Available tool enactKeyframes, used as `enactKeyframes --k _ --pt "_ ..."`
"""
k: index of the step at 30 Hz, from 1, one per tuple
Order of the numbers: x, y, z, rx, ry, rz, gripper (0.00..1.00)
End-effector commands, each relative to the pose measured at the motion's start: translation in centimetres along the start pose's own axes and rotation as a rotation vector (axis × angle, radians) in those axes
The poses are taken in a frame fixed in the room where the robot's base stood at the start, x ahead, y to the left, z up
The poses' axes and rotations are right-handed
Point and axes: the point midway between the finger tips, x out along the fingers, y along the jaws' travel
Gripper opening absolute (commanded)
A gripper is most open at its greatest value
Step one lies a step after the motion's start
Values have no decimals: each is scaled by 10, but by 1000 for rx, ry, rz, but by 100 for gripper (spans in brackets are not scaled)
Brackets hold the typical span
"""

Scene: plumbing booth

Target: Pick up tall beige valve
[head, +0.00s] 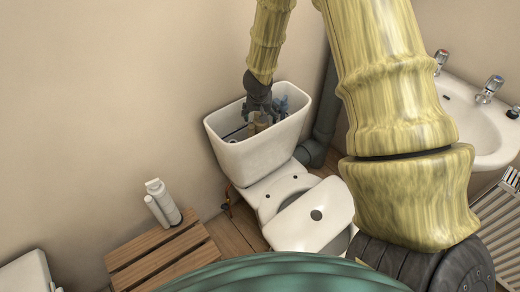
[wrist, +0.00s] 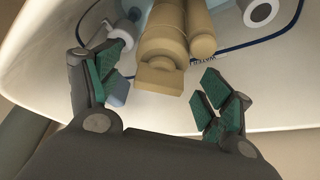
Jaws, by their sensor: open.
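The tall beige valve (wrist: 165,50) stands inside the open white toilet cistern (head: 249,158). In the wrist view its blocky end lies between and a little beyond my fingertips. In the head view only a small beige part of the valve (head: 261,121) shows below my gripper (head: 259,110). My gripper reaches down into the cistern from above. In the wrist view my gripper (wrist: 160,92) is open, with green pads on either side of the valve and gaps to both. The valve's lower part is hidden.
Blue-grey fittings (head: 281,105) sit beside the valve in the cistern, and a grey-white fitting (wrist: 122,33) is close to the left finger. The cistern walls surround my gripper. A wooden slatted stool (head: 160,256), white bottles (head: 162,202) and a sink (head: 480,120) stand apart.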

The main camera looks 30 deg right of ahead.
Motion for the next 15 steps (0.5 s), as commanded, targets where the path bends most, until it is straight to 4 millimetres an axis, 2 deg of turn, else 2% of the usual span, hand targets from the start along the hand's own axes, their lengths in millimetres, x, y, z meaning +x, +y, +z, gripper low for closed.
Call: enactKeyframes --k 7,15 --pt "33 1 2 1 -2 -1 80" --pt "38 1 1 -1 -1 -1 80"
